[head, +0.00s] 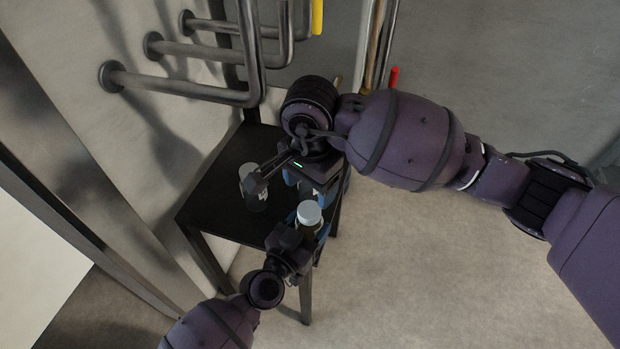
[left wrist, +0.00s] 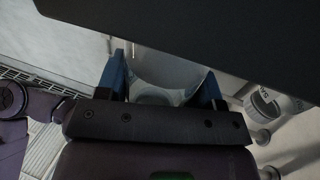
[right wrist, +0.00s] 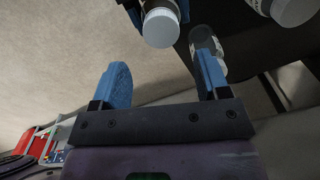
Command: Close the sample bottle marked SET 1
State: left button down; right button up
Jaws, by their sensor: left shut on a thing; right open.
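The white cap (right wrist: 161,27) also shows in the right wrist view; in the left wrist view a pale translucent body (left wrist: 165,72) sits between the blue fingers. My right gripper (head: 318,188) is open above the table, just beyond the held bottle. A second bottle (head: 254,192) stands on the table to its left. I cannot read SET 1 on any bottle.
The black table (head: 222,190) is small, with the wall and grey pipes (head: 185,90) behind it. In the right wrist view a dark bottle (right wrist: 205,38) is partly behind a finger, and a white-capped one (right wrist: 293,11) is at upper right. Floor right of the table is clear.

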aim_at(309, 210)
jog(key=shift+f, duration=3.5)
jog(key=c, duration=0.9)
jog(key=m, duration=0.4)
jog(key=shift+m, duration=0.3)
jog(key=shift+c, duration=0.2)
jog(key=m, duration=1)
jog(key=shift+m, duration=0.4)
jog(key=m, duration=0.5)
jog(key=shift+s+f+m, duration=0.1)
jog(key=shift+m, duration=0.3)
jog(key=o, duration=1)
